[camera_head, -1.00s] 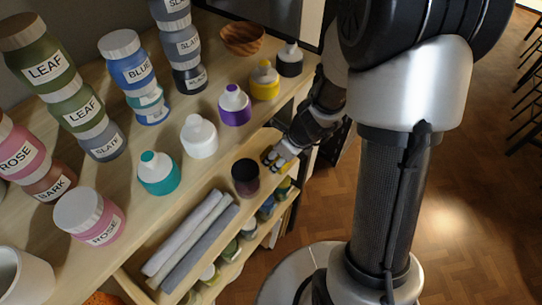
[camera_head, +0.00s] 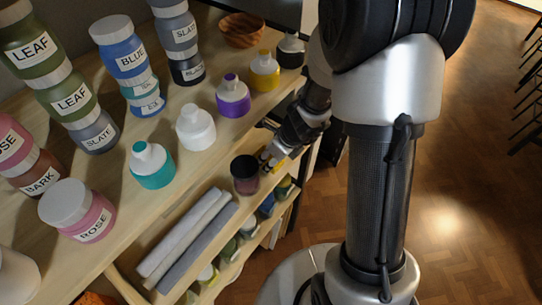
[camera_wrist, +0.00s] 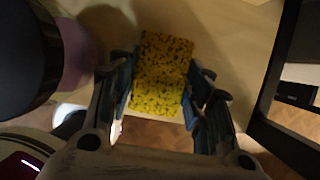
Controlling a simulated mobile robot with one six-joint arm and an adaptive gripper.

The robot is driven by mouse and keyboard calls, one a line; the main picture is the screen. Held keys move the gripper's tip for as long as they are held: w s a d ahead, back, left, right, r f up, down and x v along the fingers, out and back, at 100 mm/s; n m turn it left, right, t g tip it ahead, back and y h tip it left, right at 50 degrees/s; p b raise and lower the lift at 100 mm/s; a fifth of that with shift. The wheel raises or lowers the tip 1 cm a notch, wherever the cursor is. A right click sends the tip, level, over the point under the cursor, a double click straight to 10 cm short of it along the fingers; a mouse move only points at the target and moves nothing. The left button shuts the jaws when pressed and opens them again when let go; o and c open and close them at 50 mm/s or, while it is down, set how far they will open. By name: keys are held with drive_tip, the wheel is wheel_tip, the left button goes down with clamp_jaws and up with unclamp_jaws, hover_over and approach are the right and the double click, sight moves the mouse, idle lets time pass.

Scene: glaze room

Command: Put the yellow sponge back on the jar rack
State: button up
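The yellow sponge (camera_wrist: 162,73), speckled with dark spots, is between the two fingers of my gripper (camera_wrist: 161,88) in the wrist view. The blue-grey finger pads press against its left and right sides. In the head view my gripper (camera_head: 270,158) is low beside the wooden rack, just right of a dark jar (camera_head: 245,174), with a little yellow showing at its fingers. The wooden rack (camera_head: 190,180) has a ledge below its top, and smaller jars stand on lower shelves. In the wrist view a pale wooden board (camera_wrist: 235,60) lies behind the sponge; the gap between them is unclear.
The dark jar is close on the left in the wrist view (camera_wrist: 25,60). Grey rolls (camera_head: 188,240) lie on the ledge. White (camera_head: 196,130), purple (camera_head: 233,98) and teal (camera_head: 152,168) bottles line the top's front edge. A dark frame (camera_wrist: 290,90) stands close right.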

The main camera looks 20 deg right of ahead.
drive_tip(key=o, duration=0.4)
drive_tip(key=shift+r, duration=0.3)
drive_tip(key=p+v, duration=0.5)
drive_tip(key=v, duration=0.2)
drive_tip(key=shift+r, duration=0.2)
